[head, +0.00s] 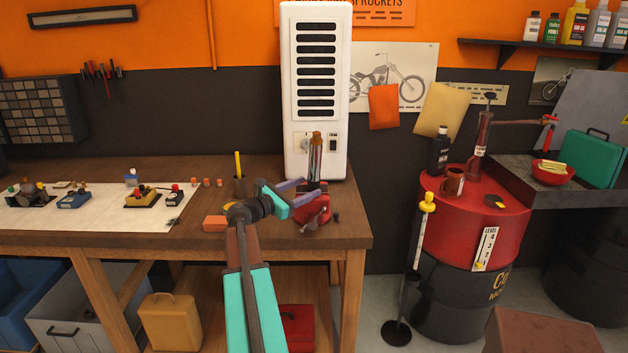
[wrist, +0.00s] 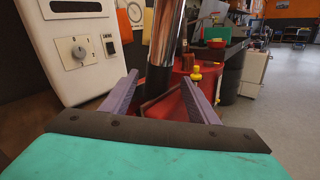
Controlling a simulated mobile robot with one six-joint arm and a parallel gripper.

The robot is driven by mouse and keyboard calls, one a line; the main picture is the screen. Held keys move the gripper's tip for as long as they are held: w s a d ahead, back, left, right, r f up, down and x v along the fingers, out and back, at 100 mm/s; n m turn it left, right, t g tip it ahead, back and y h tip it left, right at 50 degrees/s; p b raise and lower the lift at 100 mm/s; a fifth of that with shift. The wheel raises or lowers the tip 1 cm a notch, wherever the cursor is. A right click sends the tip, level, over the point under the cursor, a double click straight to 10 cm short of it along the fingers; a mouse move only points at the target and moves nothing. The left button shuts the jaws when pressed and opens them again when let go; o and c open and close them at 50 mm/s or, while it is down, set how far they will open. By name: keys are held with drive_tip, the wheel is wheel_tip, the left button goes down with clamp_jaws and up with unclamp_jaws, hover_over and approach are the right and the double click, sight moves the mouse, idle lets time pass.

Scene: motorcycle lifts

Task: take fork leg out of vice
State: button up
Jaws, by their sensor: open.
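The fork leg (head: 315,158) stands upright in the red vice (head: 312,212) near the bench's right end. It has a bronze-looking top and a dark lower part. In the wrist view the fork leg (wrist: 164,40) is shiny chrome above and black below. My gripper (head: 312,187) is open, its two purple fingers pointing at the leg's lower part just above the vice. In the wrist view the leg shows between the fingertips of my gripper (wrist: 163,76). I cannot tell whether either finger touches it. The leg's foot in the jaws is partly hidden by my gripper.
A tall white cabinet (head: 319,90) stands close behind the vice. A brown cup with a yellow tool (head: 239,183) and an orange block (head: 215,223) are left of my gripper. A red-topped drum (head: 475,215) stands right of the wooden bench (head: 110,172), past a floor gap.

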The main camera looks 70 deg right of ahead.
sight(309, 185)
drive_tip(key=shift+p+x, duration=0.7)
drive_tip(key=shift+x, duration=1.4)
drive_tip(key=shift+w, duration=0.1)
clamp_jaws()
drive_tip(key=shift+r, duration=0.2)
